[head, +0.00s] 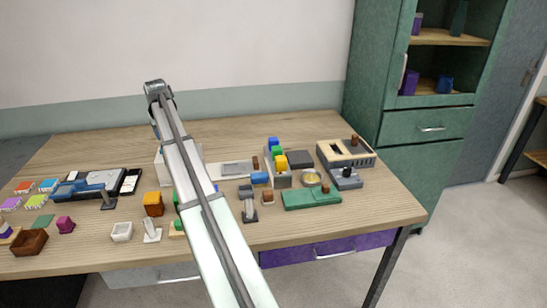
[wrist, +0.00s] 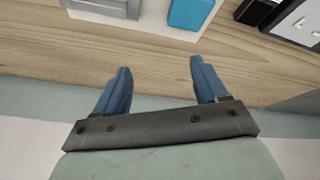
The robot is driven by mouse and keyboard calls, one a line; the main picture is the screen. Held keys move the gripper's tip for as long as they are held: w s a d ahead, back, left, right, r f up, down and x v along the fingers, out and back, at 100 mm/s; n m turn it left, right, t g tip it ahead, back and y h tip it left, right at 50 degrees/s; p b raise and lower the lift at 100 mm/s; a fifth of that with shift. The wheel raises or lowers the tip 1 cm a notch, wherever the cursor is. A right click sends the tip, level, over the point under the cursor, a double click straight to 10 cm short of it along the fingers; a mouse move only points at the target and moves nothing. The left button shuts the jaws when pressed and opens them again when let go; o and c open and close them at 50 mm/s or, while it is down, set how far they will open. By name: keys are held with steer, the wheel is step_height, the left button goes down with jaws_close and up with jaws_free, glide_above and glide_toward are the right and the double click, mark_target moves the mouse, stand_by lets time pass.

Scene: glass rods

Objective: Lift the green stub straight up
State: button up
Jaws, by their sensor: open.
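A small upright green piece (head: 177,198) shows at the left edge of my arm in the head view, above a wooden block with a green patch (head: 177,227). It may be the green stub, but my arm hides part of it. A green cube (head: 278,152) also sits between a blue and a yellow cube at centre right. In the wrist view my gripper (wrist: 160,66) is open, its two blue fingers wide apart with only bare tabletop between them. No green stub shows in the wrist view. I cannot make out the fingers in the head view.
An orange block (head: 153,204), a white cup-like holder (head: 121,231) and a brown tray (head: 29,242) stand left of my arm. A green case (head: 310,198) and a wooden-topped box (head: 345,153) stand right. The back of the table (head: 240,128) is clear.

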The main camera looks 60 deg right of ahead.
steer(key=s+d+r+m+g+y, duration=0.1)
steer(key=s+d+r+m+g, duration=0.15)
steer(key=s+d, duration=1.3)
steer(key=m+g+y, duration=0.2)
glide_toward(277, 148)
steer(key=shift+t, duration=0.25)
step_height(277, 148, down, 11)
steer(key=shift+s+d+f, duration=0.1)
steer(key=shift+d, duration=0.05)
steer(key=shift+c, duration=0.2)
steer(key=c, duration=1)
steer(key=shift+r, duration=0.2)
step_height(277, 148, up, 10)
steer(key=shift+f, duration=0.1)
